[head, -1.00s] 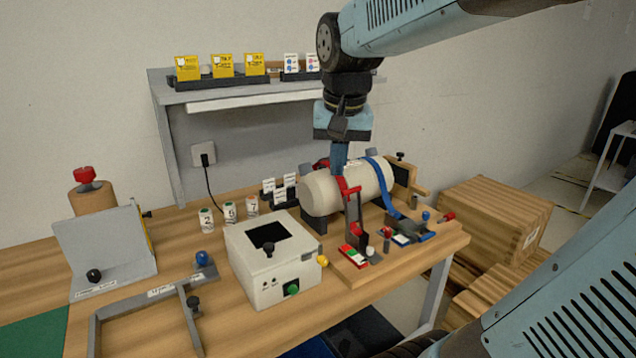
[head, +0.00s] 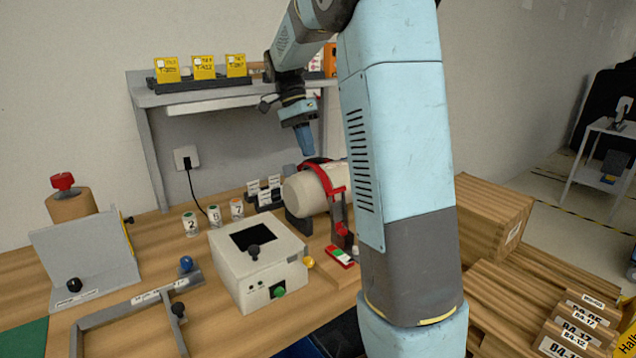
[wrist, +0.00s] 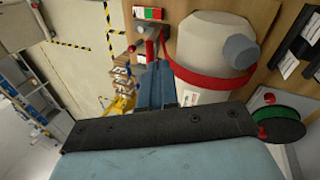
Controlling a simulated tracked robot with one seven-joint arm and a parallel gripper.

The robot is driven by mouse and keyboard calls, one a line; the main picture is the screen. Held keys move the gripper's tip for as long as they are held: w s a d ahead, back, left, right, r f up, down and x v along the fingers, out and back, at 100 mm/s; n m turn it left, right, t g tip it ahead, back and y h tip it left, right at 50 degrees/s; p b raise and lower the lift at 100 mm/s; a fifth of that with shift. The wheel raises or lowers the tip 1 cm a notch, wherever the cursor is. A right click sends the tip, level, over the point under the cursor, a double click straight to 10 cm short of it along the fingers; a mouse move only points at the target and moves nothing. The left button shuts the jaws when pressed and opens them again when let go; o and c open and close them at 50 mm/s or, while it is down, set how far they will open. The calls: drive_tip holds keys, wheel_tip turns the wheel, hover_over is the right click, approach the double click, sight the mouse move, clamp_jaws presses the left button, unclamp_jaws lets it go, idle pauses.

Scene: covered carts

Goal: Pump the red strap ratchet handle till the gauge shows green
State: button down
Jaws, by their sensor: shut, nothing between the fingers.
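A cream cylinder (head: 306,193) lies on a wooden board, with the red strap (head: 322,174) over it. The red strap's ratchet with its handle (head: 341,229) is on the near side, close to my arm. The red, white and green gauge (head: 341,256) sits in front of it; its reading is too small to tell. My gripper (head: 308,153) is shut and empty, above and behind the cylinder's left end, apart from the handle. In the wrist view my gripper's blue fingers (wrist: 156,84) are beside the red strap (wrist: 210,80), and the gauge (wrist: 148,13) is at the top.
My arm covers the board's right part. A white box (head: 262,262) with knobs stands left of the board. Numbered cans (head: 215,217) and label holders (head: 264,190) stand behind. A shelf (head: 200,94) overhangs the back.

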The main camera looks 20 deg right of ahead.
drive_tip(key=shift+d+f, duration=0.15)
drive_tip(key=shift+f, duration=0.25)
drive_tip(key=x, duration=0.9)
drive_tip(key=shift+s+f, duration=0.1)
